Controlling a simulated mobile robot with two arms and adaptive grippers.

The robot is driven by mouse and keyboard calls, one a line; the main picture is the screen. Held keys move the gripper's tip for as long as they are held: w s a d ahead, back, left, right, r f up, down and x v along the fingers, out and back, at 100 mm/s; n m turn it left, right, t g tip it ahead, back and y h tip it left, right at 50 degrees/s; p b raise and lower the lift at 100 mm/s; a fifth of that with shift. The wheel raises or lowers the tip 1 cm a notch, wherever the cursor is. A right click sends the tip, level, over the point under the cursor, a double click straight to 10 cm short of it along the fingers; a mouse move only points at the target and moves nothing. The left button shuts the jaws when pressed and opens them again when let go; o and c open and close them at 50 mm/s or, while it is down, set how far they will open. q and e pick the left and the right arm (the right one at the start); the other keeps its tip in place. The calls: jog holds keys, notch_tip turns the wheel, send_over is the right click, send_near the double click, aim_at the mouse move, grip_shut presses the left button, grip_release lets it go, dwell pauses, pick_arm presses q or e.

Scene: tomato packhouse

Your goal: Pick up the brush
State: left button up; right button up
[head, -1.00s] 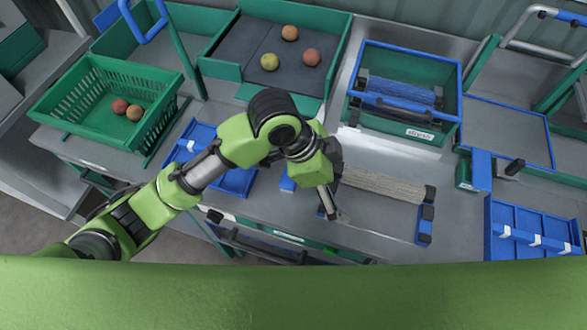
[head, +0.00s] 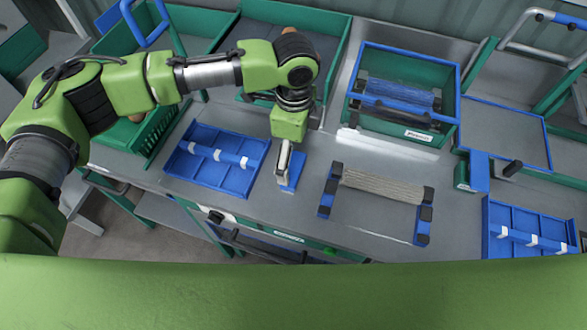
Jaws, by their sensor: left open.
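A beige, ribbed brush roller (head: 383,187) lies on the grey bench, spanning two blue-and-black end pieces, the left one (head: 330,190) and the right one (head: 424,216). A second, blue brush roller (head: 400,92) sits in a green bin with a blue rim (head: 452,98) behind it. My left gripper (head: 285,178) points down to the left of the beige roller, apart from it, beside a small blue block (head: 293,171). It is open, with nothing seen in it; its fingers show small and edge-on. My right gripper is not in view.
A blue compartment tray (head: 235,181) lies left of my gripper, and another (head: 528,250) stands at the right. A green crate (head: 155,141) is partly behind my arm. Bare bench (head: 330,235) lies in front of the beige roller.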

aim_at(294, 168)
pick_arm(q)
notch_tip(294, 168, down, 4)
jog(key=shift+r, duration=0.25)
jog(key=shift+f+p, duration=0.5)
jog(key=shift+p, duration=0.15)
jog(key=f, duration=0.1)
jog(key=f+p, duration=0.1)
jog(key=f, duration=0.1)
jog(key=shift+w+a+f, duration=0.1)
jog(key=shift+w+f, duration=0.15)
jog(key=shift+f, duration=0.5)
jog(key=c, duration=1.2)
